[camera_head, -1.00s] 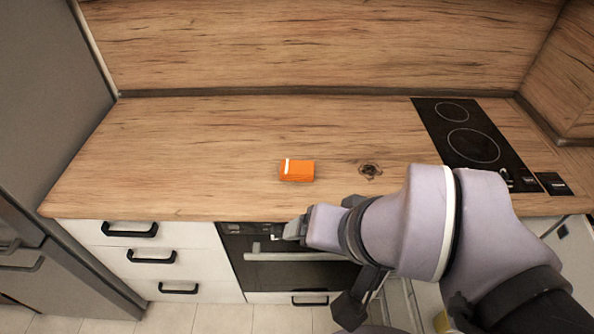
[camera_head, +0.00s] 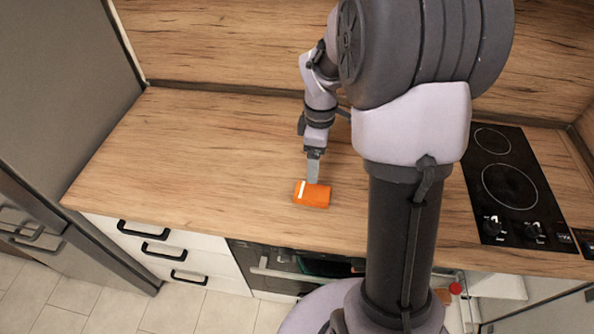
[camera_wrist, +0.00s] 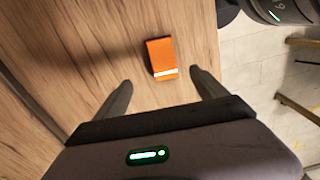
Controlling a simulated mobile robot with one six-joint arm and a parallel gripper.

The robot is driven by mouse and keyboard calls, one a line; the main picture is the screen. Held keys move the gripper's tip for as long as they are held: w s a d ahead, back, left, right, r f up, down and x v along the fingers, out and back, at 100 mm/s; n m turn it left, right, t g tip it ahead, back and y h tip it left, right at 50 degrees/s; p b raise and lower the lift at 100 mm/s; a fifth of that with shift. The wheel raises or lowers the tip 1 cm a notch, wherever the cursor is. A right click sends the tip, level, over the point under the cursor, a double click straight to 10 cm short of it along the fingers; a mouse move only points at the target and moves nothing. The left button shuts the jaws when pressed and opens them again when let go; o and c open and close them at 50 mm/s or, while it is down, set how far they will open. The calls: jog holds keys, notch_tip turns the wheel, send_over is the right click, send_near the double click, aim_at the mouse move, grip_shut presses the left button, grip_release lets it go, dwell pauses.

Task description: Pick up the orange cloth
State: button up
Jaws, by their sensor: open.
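The orange cloth (camera_head: 314,195) is a small folded block with a white stripe near one end. It lies on the wooden countertop near its front edge. My gripper (camera_head: 313,178) is pointed down just behind the cloth in the head view, close above it. In the wrist view the cloth (camera_wrist: 161,58) lies ahead of the two fingertips, roughly centred between them. My gripper (camera_wrist: 160,78) is open and empty there, with its fingers spread wider than the cloth. Whether a finger touches the cloth cannot be told.
The countertop (camera_head: 190,150) is clear to the left of the cloth. A black hob (camera_head: 500,180) is at the right. The wooden splashback (camera_head: 220,45) rises behind. Drawers with black handles (camera_head: 143,229) and an oven are below the front edge. A grey tall cabinet (camera_head: 60,90) stands at the left.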

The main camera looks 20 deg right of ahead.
jog(key=b, duration=0.2)
send_over(312, 192)
jog(key=f, duration=0.8)
jog(key=shift+w+d, duration=0.15)
jog(key=shift+d, duration=0.25)
jog(key=f+b, duration=0.2)
jog(key=f, duration=0.1)
jog(key=f+b, duration=0.1)
jog(key=f, duration=0.1)
jog(key=shift+a+f, duration=0.2)
jog(key=shift+a, duration=0.1)
jog(key=shift+r, duration=0.15)
jog(key=shift+c, duration=0.9)
jog(key=c, duration=1.3)
jog(key=shift+o, duration=0.2)
jog(key=shift+r+p, duration=0.45)
jog(key=shift+r, duration=0.15)
notch_tip(312, 192, up, 2)
jog(key=shift+r+p, duration=0.25)
jog(key=shift+p, duration=0.4)
jog(key=s+a+p, duration=0.1)
jog(key=s+a, duration=0.2)
jog(key=s, duration=0.4)
jog(key=s+a+r, duration=0.1)
jog(key=s+a, duration=0.2)
jog(key=s, duration=0.5)
jog(key=shift+r+p, duration=0.15)
jog(key=shift+p, duration=0.25)
